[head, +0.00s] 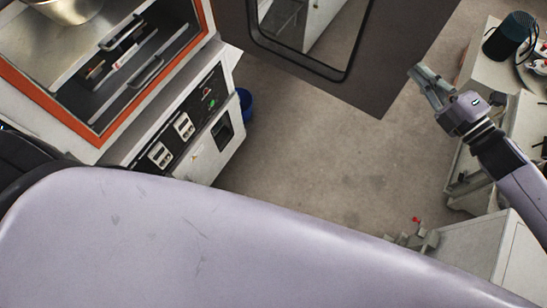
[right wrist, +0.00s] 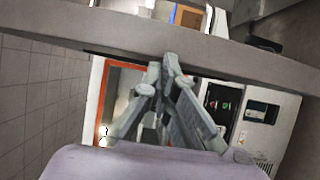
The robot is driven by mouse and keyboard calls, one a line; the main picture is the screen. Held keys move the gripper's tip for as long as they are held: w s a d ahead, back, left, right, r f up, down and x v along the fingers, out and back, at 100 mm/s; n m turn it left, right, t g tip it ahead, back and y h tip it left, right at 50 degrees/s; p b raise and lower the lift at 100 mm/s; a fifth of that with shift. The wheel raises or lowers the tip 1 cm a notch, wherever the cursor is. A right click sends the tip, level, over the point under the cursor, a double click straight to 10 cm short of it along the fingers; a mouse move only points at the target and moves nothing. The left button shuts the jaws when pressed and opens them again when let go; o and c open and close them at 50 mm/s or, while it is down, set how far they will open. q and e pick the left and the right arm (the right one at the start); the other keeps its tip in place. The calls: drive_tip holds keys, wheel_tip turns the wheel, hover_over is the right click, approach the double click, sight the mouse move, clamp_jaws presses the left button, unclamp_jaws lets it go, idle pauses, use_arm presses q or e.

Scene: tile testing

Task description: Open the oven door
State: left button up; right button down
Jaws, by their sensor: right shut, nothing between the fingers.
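The oven (head: 118,140) stands at the left of the head view, its chamber open with an orange seal around the opening. The oven door (head: 378,75), a dark grey panel with a window, stands swung away from the chamber at the top centre. My right gripper (head: 417,72) is shut and empty by the door's right edge; I cannot tell whether it touches. In the right wrist view the shut fingers (right wrist: 167,66) overlap a grey bar, likely the door's edge, with the orange-rimmed oven opening (right wrist: 97,95) beyond. My left gripper is not in view.
The oven's control panel (head: 185,127) has switches and a green light. A blue bin (head: 245,104) stands beside it. A bench at the right holds a dark cylinder (head: 510,34). A white cabinet (head: 480,255) is at lower right. The floor (head: 310,145) between is clear.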

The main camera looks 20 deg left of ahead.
drive_tip(key=shift+w+d, duration=0.25)
drive_tip(key=shift+w, duration=0.6)
drive_tip(key=shift+r, duration=0.1)
drive_tip(key=shift+s, duration=0.1)
drive_tip(key=v, duration=1.2)
